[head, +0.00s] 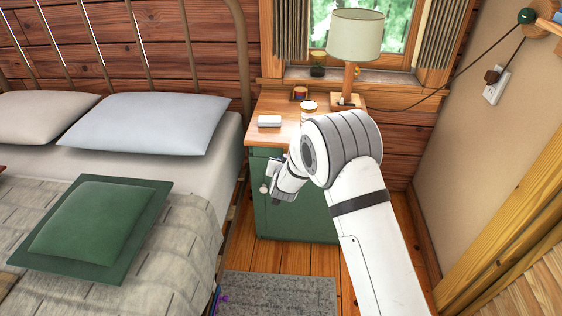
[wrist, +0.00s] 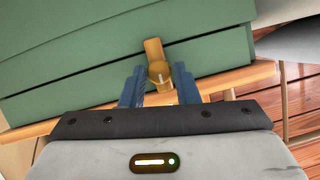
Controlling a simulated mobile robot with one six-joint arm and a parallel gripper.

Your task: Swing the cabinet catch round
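The green cabinet (head: 295,222) stands beside the bed under a wooden top. In the wrist view its green front (wrist: 75,60) fills the upper part, with a dark seam across it. The brass-coloured catch (wrist: 153,48) has a round hub and a short bar lying across the seam, slightly tilted. My gripper (wrist: 159,72) has its two blue fingers on either side of the catch, and narrow gaps seem to show beside the bar. In the head view my gripper (head: 272,182) is at the cabinet's front left; its fingertips and the catch are not clear there.
The bed (head: 197,190) stands close on the left. A grey rug (head: 280,288) lies in front on the floor.

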